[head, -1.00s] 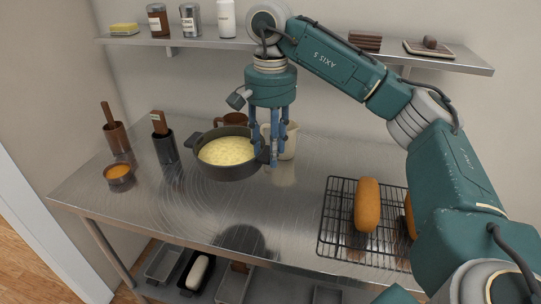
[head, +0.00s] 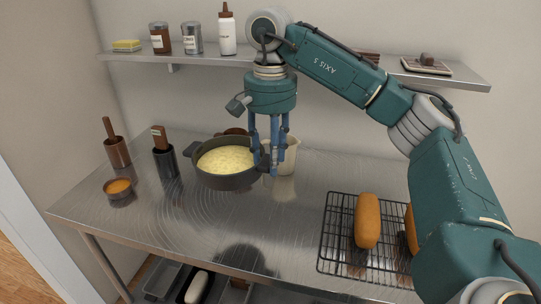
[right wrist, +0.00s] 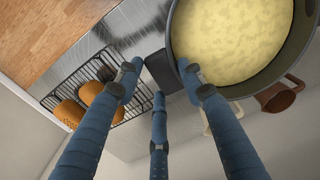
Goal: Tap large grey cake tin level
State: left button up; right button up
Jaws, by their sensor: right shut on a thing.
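The large grey cake tin (head: 222,181) is near the back middle of the steel table in the head view, full of pale yellow batter (head: 226,160). Its dark rim also shows in the right wrist view (right wrist: 297,52), with the batter filling it. My right gripper (head: 271,165), with three blue fingers, is at the tin's right side. It is shut on the tin's dark side handle (right wrist: 163,72), which shows between the fingertips in the right wrist view. The tin looks roughly upright, perhaps slightly above the table; its underside is hidden. My left gripper is out of view.
A cream jug (head: 286,158) stands close behind my right fingers, and a brown mug (head: 236,131) is partly hidden behind the tin. A black holder (head: 165,163) and a small orange-filled bowl (head: 118,188) are left. A wire rack (head: 338,232) with loaves is right. The front middle is clear.

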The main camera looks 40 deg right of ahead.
jog(key=c, duration=0.3)
jog(key=shift+c, duration=0.2)
